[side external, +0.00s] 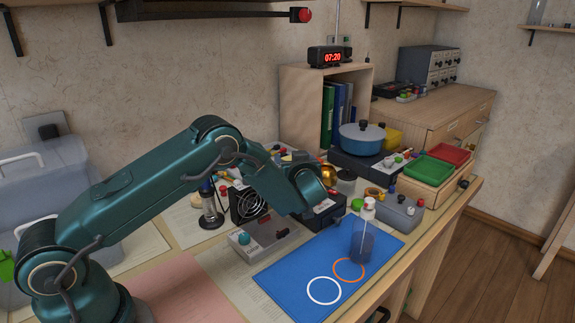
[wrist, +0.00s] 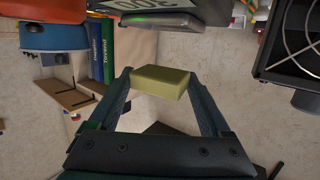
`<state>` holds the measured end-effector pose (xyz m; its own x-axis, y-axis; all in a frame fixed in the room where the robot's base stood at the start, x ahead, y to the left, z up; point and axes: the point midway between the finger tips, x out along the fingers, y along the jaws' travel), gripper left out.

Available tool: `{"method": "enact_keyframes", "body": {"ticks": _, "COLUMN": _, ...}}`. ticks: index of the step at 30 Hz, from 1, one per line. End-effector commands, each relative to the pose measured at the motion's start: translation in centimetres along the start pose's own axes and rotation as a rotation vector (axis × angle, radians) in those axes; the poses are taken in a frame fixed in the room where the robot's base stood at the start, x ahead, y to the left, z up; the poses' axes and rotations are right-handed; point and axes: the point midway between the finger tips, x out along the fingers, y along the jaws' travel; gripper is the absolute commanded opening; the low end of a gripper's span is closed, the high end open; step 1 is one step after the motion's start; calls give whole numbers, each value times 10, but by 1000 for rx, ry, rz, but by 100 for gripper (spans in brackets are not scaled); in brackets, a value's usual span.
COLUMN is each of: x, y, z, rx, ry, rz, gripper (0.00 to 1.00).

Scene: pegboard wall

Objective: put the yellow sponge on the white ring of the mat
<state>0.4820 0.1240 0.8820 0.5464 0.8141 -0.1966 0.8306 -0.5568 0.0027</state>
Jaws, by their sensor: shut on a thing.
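The yellow sponge (wrist: 160,82) is a block held between the two fingers of my gripper (wrist: 159,79) in the wrist view. My gripper is shut on it from both sides. In the side external view my arm's end is above the back of the bench, beyond the blue mat (side external: 278,277); the fingers and sponge cannot be made out there. The white ring (side external: 308,290) is on the front part of the mat, and nothing lies on it. The sponge is away from the ring.
An orange ring (side external: 336,269) lies beside the white one. A grey box with buttons (side external: 262,240) is left of the mat, and a blue pot (side external: 361,138) stands behind.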

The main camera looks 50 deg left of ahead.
Motion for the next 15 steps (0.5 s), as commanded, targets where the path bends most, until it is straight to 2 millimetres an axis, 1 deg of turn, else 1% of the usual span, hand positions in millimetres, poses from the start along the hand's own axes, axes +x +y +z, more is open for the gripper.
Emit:
{"method": "enact_keyframes", "body": {"ticks": 1, "x": 2, "y": -8, "z": -4, "rx": 3, "ry": -1, "rz": -5, "gripper": 23}}
{"method": "enact_keyframes", "body": {"ticks": 5, "x": 3, "y": -28, "z": -16, "rx": 1, "ry": -2, "rz": -7, "gripper": 23}}
{"method": "enact_keyframes", "body": {"ticks": 12, "x": 6, "y": -74, "z": -44, "rx": 0, "ry": -2, "rz": -7, "gripper": 23}}
{"method": "enact_keyframes", "body": {"ticks": 15, "x": 7, "y": -89, "z": -54, "rx": 0, "ry": -1, "rz": -7, "gripper": 23}}
